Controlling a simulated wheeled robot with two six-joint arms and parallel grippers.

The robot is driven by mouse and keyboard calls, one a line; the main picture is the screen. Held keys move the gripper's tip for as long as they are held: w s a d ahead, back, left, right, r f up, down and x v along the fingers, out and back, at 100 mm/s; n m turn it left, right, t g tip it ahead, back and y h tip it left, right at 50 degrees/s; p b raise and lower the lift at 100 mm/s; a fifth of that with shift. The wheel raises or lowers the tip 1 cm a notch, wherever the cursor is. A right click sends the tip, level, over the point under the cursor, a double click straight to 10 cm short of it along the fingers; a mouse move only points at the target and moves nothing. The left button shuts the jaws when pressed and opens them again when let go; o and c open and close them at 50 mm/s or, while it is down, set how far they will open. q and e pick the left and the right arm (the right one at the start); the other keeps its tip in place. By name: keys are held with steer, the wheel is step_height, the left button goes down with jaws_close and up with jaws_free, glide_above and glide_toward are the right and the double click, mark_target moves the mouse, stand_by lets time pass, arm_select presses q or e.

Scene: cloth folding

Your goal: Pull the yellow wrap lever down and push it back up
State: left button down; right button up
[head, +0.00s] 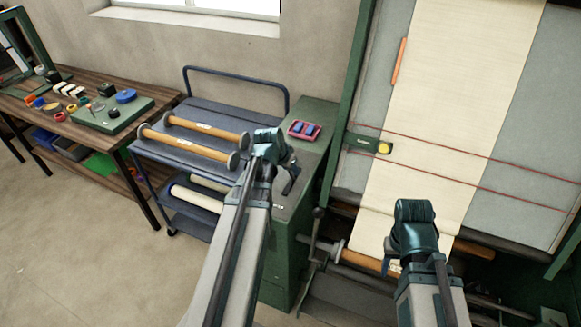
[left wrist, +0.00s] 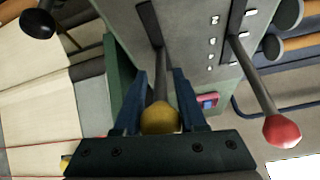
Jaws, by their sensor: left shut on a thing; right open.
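The yellow wrap lever's round knob (left wrist: 160,119) sits between the two fingers of my left gripper (left wrist: 158,92) in the left wrist view. The gripper is shut on the lever just under the knob. Its dark shaft runs back to a slot in the grey-green cabinet panel (left wrist: 190,30). In the head view, my left gripper (head: 284,176) is over the front of the green cabinet (head: 312,150), and the yellow knob is hidden there. My right gripper (head: 392,258) is open and empty in front of the pale cloth (head: 440,120).
A red-knobbed lever (left wrist: 282,130) stands beside the yellow one. Red lines (head: 480,157) cross the cloth at right.

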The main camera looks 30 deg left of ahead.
arm_select(q)
steer(key=shift+c, duration=2.4)
jaws_free()
steer(key=p+v, duration=1.2)
steer(key=v, duration=0.2)
steer(key=shift+f, duration=0.1)
steer(key=s+d+f+g+b, duration=0.2)
steer(key=s+d+f+b, duration=0.1)
steer(key=d, duration=0.6)
steer(key=s+d+f+m+g+y+b, duration=0.1)
steer(key=s+d+f+g+b, duration=0.1)
steer(key=s+d+f+b, duration=0.2)
steer(key=s+d+f+m+g+b, duration=0.1)
steer(key=s+d+f+b, duration=0.3)
steer(key=d, duration=1)
step_height(320, 180, down, 6)
steer(key=g+b, duration=0.1)
steer(key=b, duration=0.2)
steer(key=shift+s+y, duration=0.15)
steer(key=shift+y, duration=0.15)
